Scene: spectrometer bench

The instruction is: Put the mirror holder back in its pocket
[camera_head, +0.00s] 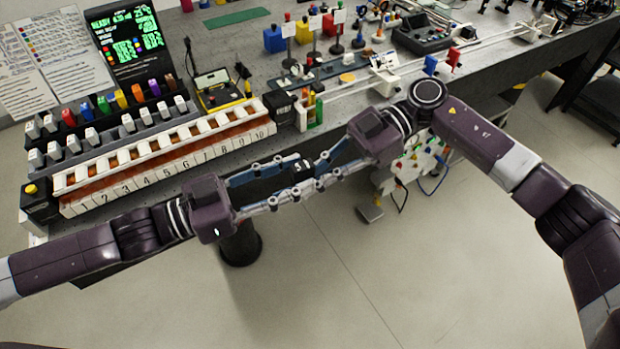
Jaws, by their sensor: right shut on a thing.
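My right gripper (322,174) is shut on a small dark thing (302,170), which may be the mirror holder; it is too small and covered to be sure. It is held in the air before the bench's front edge. My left gripper (298,178) faces the right one. Its fingers are spread apart, with the dark thing between or right beside their tips; I cannot tell if they touch it. I cannot make out which place on the bench is the holder's pocket.
A long numbered rack (165,150) lines the bench front at left, with coloured blocks behind it. A black screen (125,38) stands behind. Below my grippers is open floor (330,270).

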